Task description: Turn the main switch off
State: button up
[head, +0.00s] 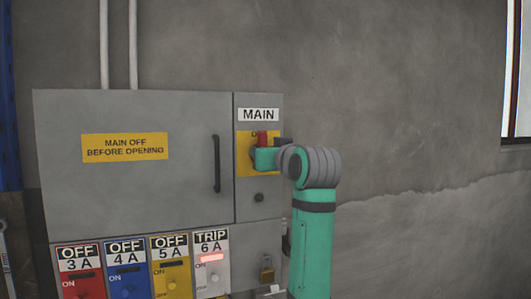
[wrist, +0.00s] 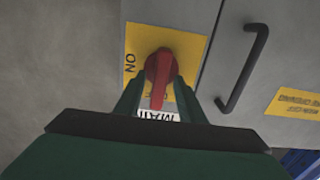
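The main switch is a red rotary handle (wrist: 159,72) on a yellow plate (wrist: 190,52), below the MAIN sign (head: 258,115) on the grey cabinet. The red handle (head: 262,138) also shows in the head view, partly covered by my gripper (head: 266,149). It points up toward the MAIN sign, over a partly hidden label of which an O shows. In the wrist view, upside down, the ON label lies to the handle's side. My gripper (wrist: 158,86) has a finger on either side of the handle, with gaps visible; it looks open around it.
The cabinet door (head: 130,190) has a black handle (head: 216,163) left of the switch. A dark knob (head: 259,197) and a padlock (head: 266,270) sit below. Several coloured breakers (head: 125,270) line the bottom; the rightmost reads TRIP with a lit red lamp. Bare wall lies right.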

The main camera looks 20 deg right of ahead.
jog(key=s, duration=1)
jog(key=shift+s+d, duration=0.2)
jog(key=shift+s, duration=0.2)
